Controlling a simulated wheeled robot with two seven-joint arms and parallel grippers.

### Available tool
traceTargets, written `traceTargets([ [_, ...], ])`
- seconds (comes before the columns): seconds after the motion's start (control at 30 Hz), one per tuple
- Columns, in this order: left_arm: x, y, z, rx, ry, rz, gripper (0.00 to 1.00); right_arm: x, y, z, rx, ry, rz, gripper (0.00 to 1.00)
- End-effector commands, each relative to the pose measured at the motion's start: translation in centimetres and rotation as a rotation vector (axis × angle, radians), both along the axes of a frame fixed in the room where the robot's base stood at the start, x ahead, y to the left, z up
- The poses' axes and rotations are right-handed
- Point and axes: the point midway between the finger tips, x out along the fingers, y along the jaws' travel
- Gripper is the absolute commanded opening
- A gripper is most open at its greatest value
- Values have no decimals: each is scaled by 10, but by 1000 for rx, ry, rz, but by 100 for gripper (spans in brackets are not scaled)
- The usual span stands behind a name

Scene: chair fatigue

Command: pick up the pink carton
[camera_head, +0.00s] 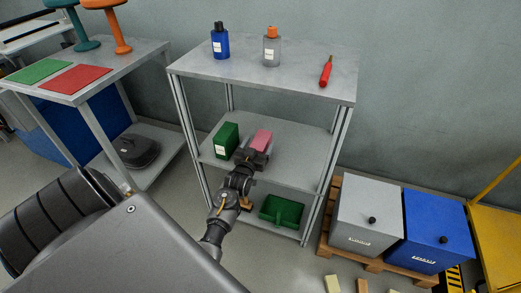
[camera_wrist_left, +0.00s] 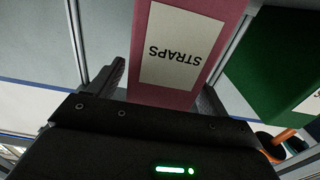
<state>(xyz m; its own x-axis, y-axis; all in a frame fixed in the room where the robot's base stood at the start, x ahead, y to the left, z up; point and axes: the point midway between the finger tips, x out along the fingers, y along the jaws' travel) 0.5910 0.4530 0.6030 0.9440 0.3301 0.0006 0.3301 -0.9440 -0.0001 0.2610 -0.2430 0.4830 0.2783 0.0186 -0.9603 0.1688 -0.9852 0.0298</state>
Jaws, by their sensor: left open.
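The pink carton (camera_head: 261,139) stands on the middle shelf of the grey rack, right of a green carton (camera_head: 226,140). My left gripper (camera_head: 251,156) reaches in at that shelf, in front of the pink carton, and hides its lower part. In the left wrist view the pink carton (camera_wrist_left: 182,50), with a white "STRAPS" label, lies between the two open fingers of my left gripper (camera_wrist_left: 160,90). Whether the fingers touch it I cannot tell. The green carton (camera_wrist_left: 280,60) stands just beside the right-hand finger there. My right gripper is not in view.
The rack's top shelf (camera_head: 300,80) holds a blue bottle (camera_head: 220,42), a clear orange-capped bottle (camera_head: 271,48) and a red tool (camera_head: 326,72). A green bin (camera_head: 282,211) sits on the bottom shelf. Rack posts (camera_head: 187,125) flank the arm. Grey (camera_head: 366,217) and blue (camera_head: 437,232) boxes stand right.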

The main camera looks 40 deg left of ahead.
Motion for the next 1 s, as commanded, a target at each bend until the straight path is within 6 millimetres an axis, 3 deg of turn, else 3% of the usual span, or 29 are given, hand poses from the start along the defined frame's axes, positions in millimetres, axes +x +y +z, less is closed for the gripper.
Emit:
traceTargets([
  [0.1, 10, 3, 0, -1, 0, -1, 78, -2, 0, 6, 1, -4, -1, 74],
  [0.37, 12, 3, -1, 0, 1, -1, 78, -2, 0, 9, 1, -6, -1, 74],
  [0.8, 12, 3, 0, 0, 1, -1, 21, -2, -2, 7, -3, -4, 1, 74],
  [1.0, 12, 4, 1, 0, -1, 0, 20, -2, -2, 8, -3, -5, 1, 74],
])
